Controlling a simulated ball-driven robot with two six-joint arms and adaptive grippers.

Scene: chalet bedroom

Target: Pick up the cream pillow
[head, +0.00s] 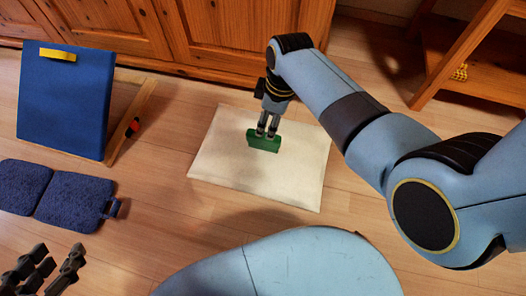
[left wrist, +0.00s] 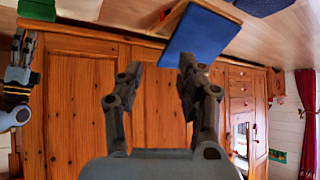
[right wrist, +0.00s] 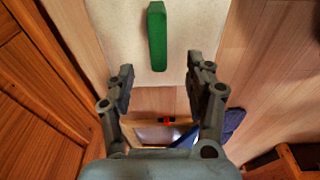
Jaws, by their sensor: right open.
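The cream pillow (head: 215,165) lies flat on the wood floor in the middle of the head view. It also fills the upper middle of the right wrist view (right wrist: 205,35). My right gripper (head: 265,132) points down over the pillow. Its fingers are apart and empty in the right wrist view (right wrist: 163,78). A green block (head: 264,144) is on or just above the pillow by the fingertips; in the right wrist view, it (right wrist: 157,38) shows beyond them. My left gripper (head: 50,268) is at the lower left, away from the pillow. Its fingers are spread and empty in the left wrist view (left wrist: 158,68).
A blue panel (head: 62,105) with a yellow strip (head: 58,55) leans at the left. A dark blue folded mat (head: 72,198) lies below it. A wooden cabinet (head: 215,35) stands behind the pillow, and a wooden shelf unit (head: 485,85) at the right.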

